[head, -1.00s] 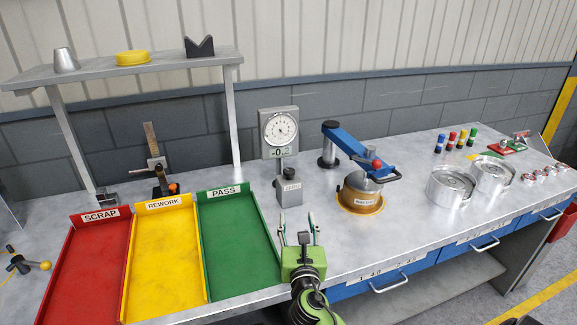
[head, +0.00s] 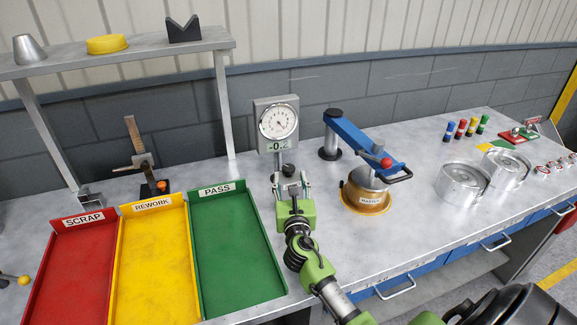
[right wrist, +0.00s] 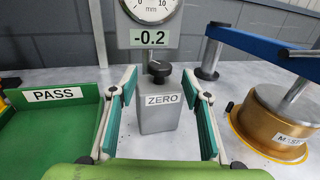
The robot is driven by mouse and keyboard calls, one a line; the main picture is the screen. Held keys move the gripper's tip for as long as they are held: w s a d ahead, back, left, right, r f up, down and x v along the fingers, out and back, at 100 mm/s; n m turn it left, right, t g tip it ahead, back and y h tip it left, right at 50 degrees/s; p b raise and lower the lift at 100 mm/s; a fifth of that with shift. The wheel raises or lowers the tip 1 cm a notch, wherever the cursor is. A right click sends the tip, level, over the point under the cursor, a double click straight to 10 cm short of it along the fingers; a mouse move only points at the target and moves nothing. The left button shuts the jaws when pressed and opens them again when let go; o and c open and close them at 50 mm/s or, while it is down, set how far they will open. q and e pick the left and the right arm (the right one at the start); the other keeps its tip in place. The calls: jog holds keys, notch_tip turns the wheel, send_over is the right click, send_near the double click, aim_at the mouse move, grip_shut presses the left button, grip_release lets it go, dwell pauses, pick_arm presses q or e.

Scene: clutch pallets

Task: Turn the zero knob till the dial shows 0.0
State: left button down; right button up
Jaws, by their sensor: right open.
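The dial gauge (head: 277,123) stands on a post at the back middle of the bench. Its display (right wrist: 150,38) reads -0.2 in the right wrist view. Below it is a grey block labelled ZERO (right wrist: 160,105) with a black knob (right wrist: 159,71) on top; the knob also shows in the head view (head: 288,170). My right gripper (head: 291,182) is open, in front of the block. In the right wrist view its green-padded fingers (right wrist: 162,95) stand to the left and right of the block, with the knob above and between them. Nothing is between the pads but the block's view. My left gripper is not in view.
The green PASS tray (head: 236,245) lies close on the left, beside yellow REWORK and red SCRAP trays. A blue lever arm (head: 355,143) and a brass MASTER piece (head: 364,196) stand on the right. Metal cylinders (head: 462,182) stand farther right.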

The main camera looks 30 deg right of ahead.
aim_at(289, 172)
jog(key=x, duration=0.5)
jog(key=shift+d+f, duration=0.1)
jog(key=shift+f, duration=0.05)
jog(key=shift+w+d, duration=0.25)
jog(key=shift+w, duration=0.25)
jog(key=shift+w+d, duration=0.1)
jog(key=shift+w, duration=0.1)
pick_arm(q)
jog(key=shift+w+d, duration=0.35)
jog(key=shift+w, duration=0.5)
pick_arm(e)
jog(key=c, duration=1.1)
